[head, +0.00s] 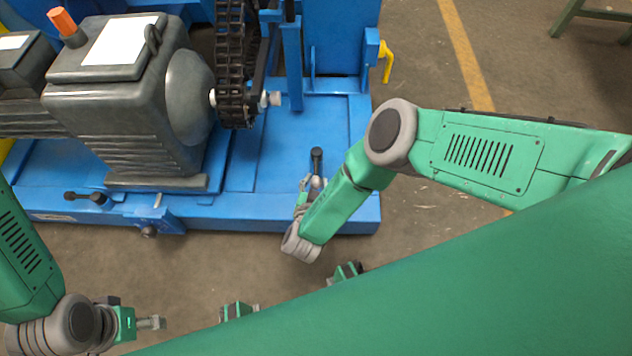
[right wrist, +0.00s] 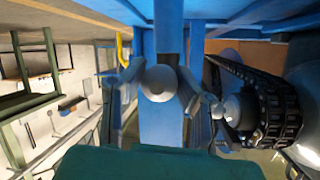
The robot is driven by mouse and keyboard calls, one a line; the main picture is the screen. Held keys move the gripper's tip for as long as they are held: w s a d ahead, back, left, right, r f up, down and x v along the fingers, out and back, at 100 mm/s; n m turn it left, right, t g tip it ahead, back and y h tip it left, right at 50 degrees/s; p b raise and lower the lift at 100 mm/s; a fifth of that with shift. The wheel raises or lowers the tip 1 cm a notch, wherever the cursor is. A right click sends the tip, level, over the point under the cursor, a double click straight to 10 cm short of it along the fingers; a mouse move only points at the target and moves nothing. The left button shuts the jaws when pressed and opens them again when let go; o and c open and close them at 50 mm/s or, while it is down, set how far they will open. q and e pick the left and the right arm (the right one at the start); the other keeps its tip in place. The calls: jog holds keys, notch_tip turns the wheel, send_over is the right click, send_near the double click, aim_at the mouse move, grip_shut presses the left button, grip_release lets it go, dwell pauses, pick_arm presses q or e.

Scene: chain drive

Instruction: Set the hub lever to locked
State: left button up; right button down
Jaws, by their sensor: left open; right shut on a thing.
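A lever with a black grip (head: 317,158) stands at the front right of the blue base, its grip pointing away from me. I cannot tell from a label whether it is the hub lever, or which setting it is in. My right gripper (head: 311,185) is at its lower end. In the right wrist view its fingers (right wrist: 160,85) stand on both sides of a round grey end (right wrist: 158,83), which it is shut on. My arm partly hides this spot in the head view. My left gripper (head: 152,322) is open and empty over the floor at the lower left.
A second black lever (head: 88,197) sits at the base's front left. A grey motor (head: 125,95) stands behind it. A black chain (head: 232,65) hangs beside a blue post (head: 292,65). A yellow handle (head: 387,62) juts out at the right.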

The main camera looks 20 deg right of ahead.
jog(key=c, duration=1.1)
grip_release()
jog(key=shift+s+a+f, duration=0.1)
jog(key=shift+a, duration=0.15)
jog(key=shift+c, duration=0.2)
pick_arm(q)
jog(key=shift+a+f, duration=0.15)
jog(key=shift+a, duration=0.25)
pick_arm(e)
jog(key=shift+s+r, duration=0.25)
jog(key=shift+s, duration=0.05)
pick_arm(q)
jog(key=shift+d, duration=0.15)
pick_arm(e)
jog(key=v, duration=0.6)
jog(key=shift+s+a, duration=0.2)
jog(key=shift+a, duration=0.15)
jog(key=shift+r, duration=0.1)
